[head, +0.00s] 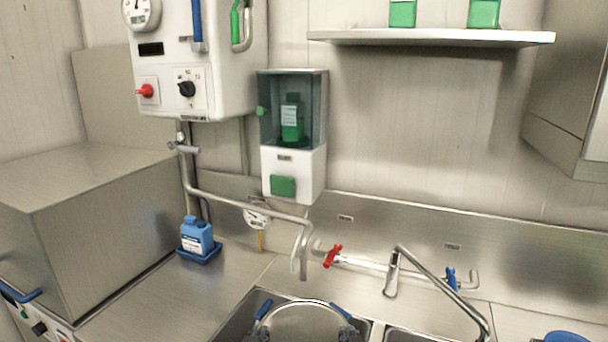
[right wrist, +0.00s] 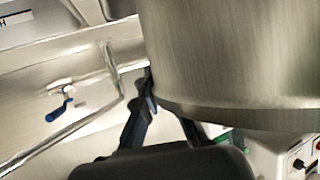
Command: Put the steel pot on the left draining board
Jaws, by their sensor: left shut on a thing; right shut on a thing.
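The steel pot (head: 305,305) is at the bottom edge of the head view, in front of or over the left sink basin; its lower part is cut off. It fills the upper right of the right wrist view (right wrist: 235,60). My left gripper (head: 262,332) is shut at the pot's left side, and my right gripper (head: 347,332) is shut at its right side. The dark fingers of the right gripper (right wrist: 165,105) reach the pot's wall in the right wrist view. The left draining board (head: 205,295) is the flat steel left of the basin.
A blue bottle in a blue tray (head: 198,240) stands at the back of the left draining board. A bent pipe (head: 250,205) hangs above its right side. A steel box (head: 90,220) borders it on the left. A tap (head: 395,270) stands behind the basins.

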